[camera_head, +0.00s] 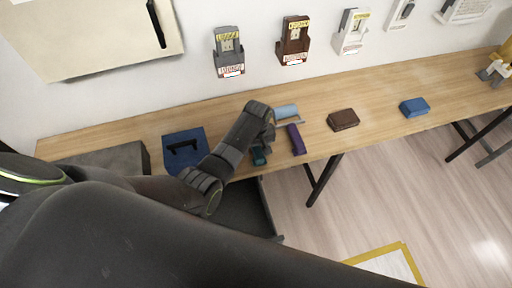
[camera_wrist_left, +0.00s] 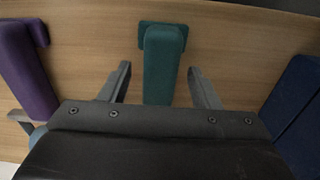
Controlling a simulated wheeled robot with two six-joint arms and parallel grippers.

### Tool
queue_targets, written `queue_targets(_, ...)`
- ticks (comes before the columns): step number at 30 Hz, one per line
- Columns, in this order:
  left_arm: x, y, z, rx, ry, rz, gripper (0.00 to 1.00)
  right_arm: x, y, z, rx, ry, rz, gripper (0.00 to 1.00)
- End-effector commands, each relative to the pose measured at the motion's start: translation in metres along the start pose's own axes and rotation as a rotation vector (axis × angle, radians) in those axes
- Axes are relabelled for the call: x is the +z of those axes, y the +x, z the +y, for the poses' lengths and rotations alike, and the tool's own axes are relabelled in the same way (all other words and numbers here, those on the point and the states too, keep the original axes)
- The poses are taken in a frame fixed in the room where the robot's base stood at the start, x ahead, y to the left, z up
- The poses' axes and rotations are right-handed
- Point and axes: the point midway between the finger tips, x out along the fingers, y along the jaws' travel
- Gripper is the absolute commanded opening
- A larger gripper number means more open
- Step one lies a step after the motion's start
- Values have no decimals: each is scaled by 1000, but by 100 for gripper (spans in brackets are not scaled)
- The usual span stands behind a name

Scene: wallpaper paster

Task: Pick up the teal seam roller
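The teal seam roller (camera_wrist_left: 163,62) lies on the wooden table, lengthwise in the left wrist view, with a wider teal end at the top. In the head view only a small part of the teal roller (camera_head: 259,157) shows beneath my left wrist, near the table's front edge. My left gripper (camera_wrist_left: 159,69) is open, with one finger on each side of the roller and visible gaps between. Its lower part is hidden behind the gripper body. In the head view my left gripper's fingertips are hidden by the arm. My right gripper is not in view.
A purple tool (camera_head: 297,139) lies to the right of the teal roller, with a light blue roller (camera_head: 286,111) behind it. A dark blue box (camera_head: 183,140) stands to the left. A brown block (camera_head: 343,120) and a blue block (camera_head: 414,107) lie further right.

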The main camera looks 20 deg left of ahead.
Motion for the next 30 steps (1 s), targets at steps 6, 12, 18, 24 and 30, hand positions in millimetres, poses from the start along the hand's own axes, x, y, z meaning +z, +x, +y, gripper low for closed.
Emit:
queue_targets(6, 0, 0, 0, 0, 0, 0, 32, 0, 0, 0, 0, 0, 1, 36)
queue_targets(12, 0, 0, 0, 0, 0, 1, 8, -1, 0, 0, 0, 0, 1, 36)
queue_targets(18, 0, -1, 0, 0, 0, 1, 8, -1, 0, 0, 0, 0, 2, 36)
queue_targets(24, 0, -6, 1, 2, 0, 2, 8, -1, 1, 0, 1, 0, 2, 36)
queue_targets(30, -1, -31, 1, 3, 0, 3, 8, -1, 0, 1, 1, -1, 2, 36)
